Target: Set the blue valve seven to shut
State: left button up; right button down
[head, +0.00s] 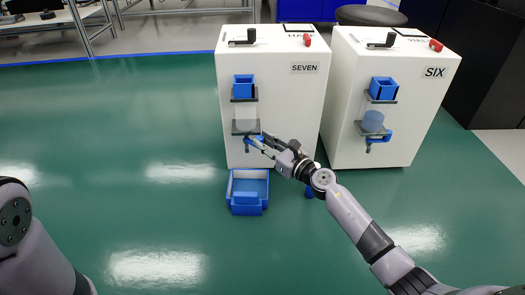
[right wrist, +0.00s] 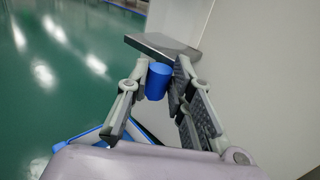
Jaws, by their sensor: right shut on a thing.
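The white cabinet marked SEVEN (head: 300,110) stands at the centre of the head view. The blue valve seven (head: 247,140) sits low on its front, just under a dark ledge (head: 245,127), and is partly covered by my right gripper (head: 256,142). In the right wrist view a blue cylindrical handle (right wrist: 157,81) is between the fingers of my right gripper, which is shut on it. The handle's exact angle is hard to tell in the head view. My left arm shows at the lower left; its gripper is out of view.
A blue bin (head: 248,199) stands on the green floor below the valve. A blue hopper (head: 243,85) is higher on the front. Cabinet SIX (head: 400,150), with its own blue valve (head: 377,138), stands close on the right. The floor on the left is clear.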

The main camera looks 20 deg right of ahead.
jog(key=shift+w+d+n+g+y+b, duration=0.2)
jog(key=shift+w+d+n+g+y, duration=0.2)
jog(key=shift+n+g+y, duration=0.55)
jog(key=shift+w+d+n+g+y+b, duration=0.2)
jog(key=shift+w+d+n+g+y, duration=0.35)
jog(key=shift+y, duration=0.55)
jog(key=shift+w+d+n+g+y+b, duration=0.2)
jog(key=shift+d+n+g+y, duration=0.1)
jog(key=shift+n+g+y, duration=0.65)
jog(key=c, duration=1.4)
grip_release()
jog(key=v, duration=1.2)
jog(key=shift+f, duration=0.2)
